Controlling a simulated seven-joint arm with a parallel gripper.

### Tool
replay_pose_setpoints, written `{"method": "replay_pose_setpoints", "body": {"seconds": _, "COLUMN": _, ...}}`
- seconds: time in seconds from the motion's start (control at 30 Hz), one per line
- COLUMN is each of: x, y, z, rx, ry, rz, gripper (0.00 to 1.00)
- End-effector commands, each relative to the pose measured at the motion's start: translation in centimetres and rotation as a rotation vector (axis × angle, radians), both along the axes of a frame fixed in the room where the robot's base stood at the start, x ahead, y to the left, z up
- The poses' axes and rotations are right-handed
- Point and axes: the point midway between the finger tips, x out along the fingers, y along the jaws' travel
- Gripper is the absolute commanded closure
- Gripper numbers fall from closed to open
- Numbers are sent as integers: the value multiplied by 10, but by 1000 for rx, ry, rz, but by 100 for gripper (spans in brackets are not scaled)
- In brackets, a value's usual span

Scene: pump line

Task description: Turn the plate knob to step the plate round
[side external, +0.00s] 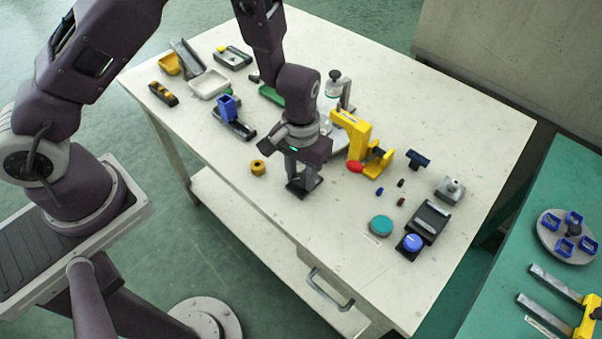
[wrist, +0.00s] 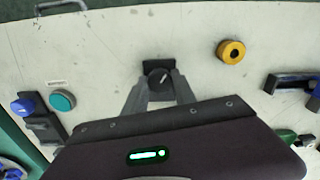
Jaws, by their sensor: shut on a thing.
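My gripper (side external: 303,186) points down at the front middle of the white table. Its fingers (wrist: 160,84) are shut on a dark round knob (wrist: 158,76) with a pale line across its top. The knob stands on a black square base (wrist: 158,64) on the tabletop. In the side view the fingers hide most of the knob. A round grey plate (side external: 546,239) carrying several blue square holders lies on the green table at the right.
A yellow ring (side external: 258,167) lies left of my gripper. A yellow bracket (side external: 357,135) with a red end stands close to its right. A teal button (side external: 381,226) and a blue knob (side external: 412,242) sit near the front right. The tabletop around the base is clear.

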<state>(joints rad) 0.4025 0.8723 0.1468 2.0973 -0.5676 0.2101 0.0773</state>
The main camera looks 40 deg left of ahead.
Motion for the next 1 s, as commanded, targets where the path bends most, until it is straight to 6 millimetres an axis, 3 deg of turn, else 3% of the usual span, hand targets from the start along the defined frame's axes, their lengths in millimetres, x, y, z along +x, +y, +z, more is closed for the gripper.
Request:
{"method": "replay_pose_setpoints", "body": {"seconds": 0.5, "x": 1, "y": 0, "z": 1, "rx": -1, "ry": -3, "rz": 430, "gripper": 100}}
{"method": "replay_pose_setpoints", "body": {"seconds": 1.0, "x": 1, "y": 0, "z": 1, "rx": -2, "ry": -4, "rz": 606, "gripper": 100}}
